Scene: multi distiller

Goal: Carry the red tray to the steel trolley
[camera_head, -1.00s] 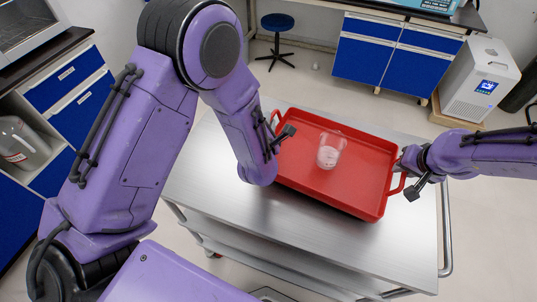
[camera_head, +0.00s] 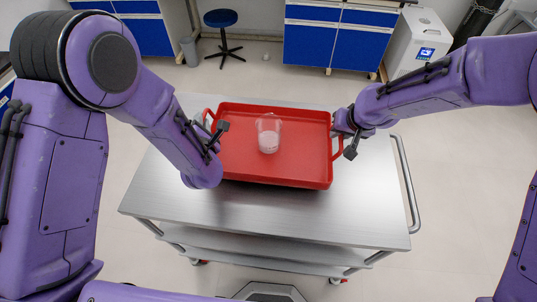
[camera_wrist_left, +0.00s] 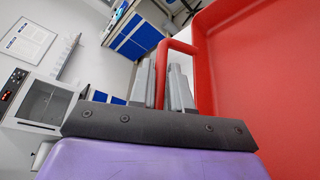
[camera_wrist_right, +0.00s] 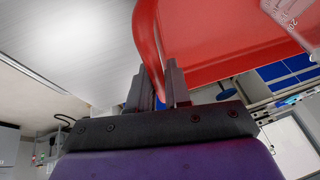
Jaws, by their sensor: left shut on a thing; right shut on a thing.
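The red tray (camera_head: 235,172) is over the back part of the steel trolley's top (camera_head: 300,208); I cannot tell whether it touches the top. It looks level and carries a clear beaker (camera_head: 268,134) with pale contents, upright. My left gripper (camera_head: 212,132) is shut on the tray's left handle; its fingers (camera_wrist_left: 166,88) straddle the red bar in the left wrist view. My right gripper (camera_head: 342,138) is shut on the right handle, as the right wrist view shows (camera_wrist_right: 160,88). The fingertips are partly hidden in the head view.
The trolley's front top is bare, and a rail (camera_head: 407,185) curves along its right side. Behind are a blue stool (camera_head: 221,19), blue cabinets (camera_head: 335,40) and a white box-shaped machine (camera_head: 418,42). Open floor lies around the trolley.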

